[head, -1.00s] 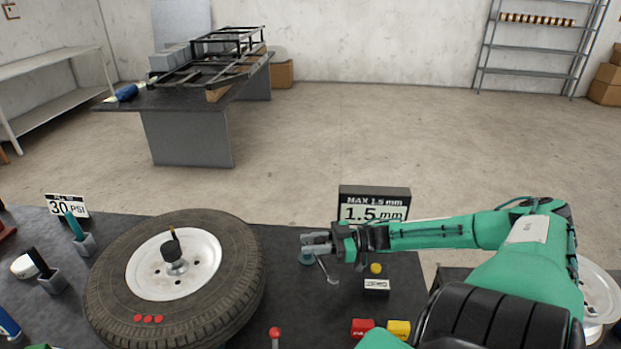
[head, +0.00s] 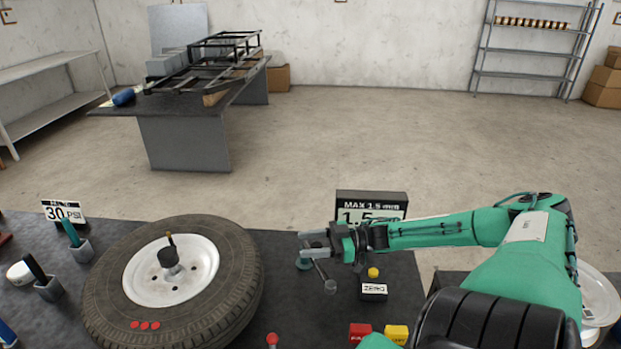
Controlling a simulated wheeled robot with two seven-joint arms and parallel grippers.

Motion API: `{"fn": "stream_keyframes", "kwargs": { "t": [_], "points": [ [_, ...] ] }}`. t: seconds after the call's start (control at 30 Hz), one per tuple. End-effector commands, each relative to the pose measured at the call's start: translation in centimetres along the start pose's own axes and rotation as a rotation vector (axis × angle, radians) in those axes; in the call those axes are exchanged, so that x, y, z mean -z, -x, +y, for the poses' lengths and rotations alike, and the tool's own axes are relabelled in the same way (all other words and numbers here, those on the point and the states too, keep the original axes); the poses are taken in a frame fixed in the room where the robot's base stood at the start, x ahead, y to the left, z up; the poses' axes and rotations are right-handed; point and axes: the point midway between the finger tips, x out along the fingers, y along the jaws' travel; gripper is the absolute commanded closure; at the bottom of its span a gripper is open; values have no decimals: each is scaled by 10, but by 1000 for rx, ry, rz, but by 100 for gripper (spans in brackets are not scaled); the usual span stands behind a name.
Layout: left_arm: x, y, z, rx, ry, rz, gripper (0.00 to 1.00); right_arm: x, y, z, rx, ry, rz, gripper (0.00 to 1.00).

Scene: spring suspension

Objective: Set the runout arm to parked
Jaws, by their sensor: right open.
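The runout arm (head: 319,271) looks like a thin grey rod with a small round end, on the dark bench to the right of the tyre. A teal round base (head: 304,264) shows at its upper left. My right gripper (head: 304,244) is just above and behind the rod, its two fingers apart and pointing left. Its fingers partly cover the rod's upper end, and I cannot tell whether they touch it. A display (head: 371,206) behind the gripper reads "MAX 1.5 mm" and "1.5", partly hidden by my right arm. My left gripper is not in view.
A tyre on a white rim (head: 106,312) lies left of the rod. A ZERO box (head: 374,292) with a yellow knob stands right of it. Red (head: 360,334) and yellow (head: 397,335) blocks and a red-topped post (head: 272,339) are in front. A pressure sign (head: 63,211) stands at left.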

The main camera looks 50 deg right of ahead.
Motion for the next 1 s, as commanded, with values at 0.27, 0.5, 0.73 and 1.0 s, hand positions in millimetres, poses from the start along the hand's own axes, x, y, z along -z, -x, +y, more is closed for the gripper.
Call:
{"fn": "stream_keyframes", "kwargs": {
  "t": [0.27, 0.5, 0.73, 1.0],
  "points": [
    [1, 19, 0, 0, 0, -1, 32, 44, 0, -1, 4, -2, -4, 50],
    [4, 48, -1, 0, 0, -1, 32, 85, 0, -1, 2, -2, -2, 50],
    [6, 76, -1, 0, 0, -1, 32, 118, 0, -1, 1, -1, -1, 50],
    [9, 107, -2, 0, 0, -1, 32, 154, 0, 0, 0, 0, 0, 50]
  ]
}}
